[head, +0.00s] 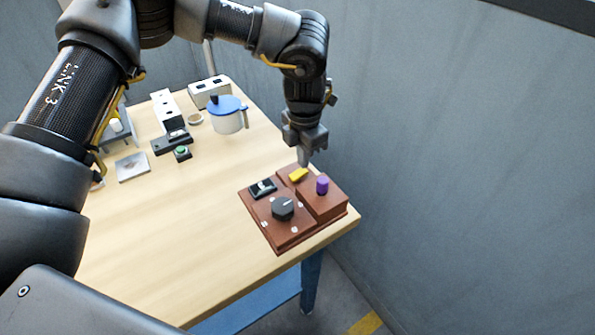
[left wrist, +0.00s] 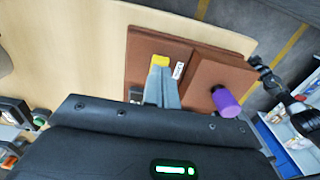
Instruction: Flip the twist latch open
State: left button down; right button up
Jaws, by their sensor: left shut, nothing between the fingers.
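A brown wooden panel (head: 275,232) lies near the table's right corner, and it also shows in the left wrist view (left wrist: 140,62). It carries a small yellow piece (head: 299,174), which looks like the twist latch; its exact turn is hard to tell. The yellow piece also shows in the left wrist view (left wrist: 160,60). My left gripper (head: 305,160) is shut and empty, pointing down, with its fingertips just by the yellow piece. In the left wrist view the fingers (left wrist: 162,74) cover part of it, and contact cannot be told. My right gripper is not in view.
The panel also has a purple knob (head: 322,185), a black dial (head: 283,208) and a black switch (head: 262,188). A blue-lidded pot (head: 227,115), a green button box (head: 182,152) and white blocks (head: 210,91) stand farther back.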

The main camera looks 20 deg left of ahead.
pick_arm(q)
jog(key=shift+f+b, duration=0.6)
jog(key=shift+f, duration=0.45)
dwell(0.8)
notch_tip(320, 180, up, 7)
jog(key=p, duration=0.5)
jog(key=shift+p, duration=0.3)
dwell(0.5)
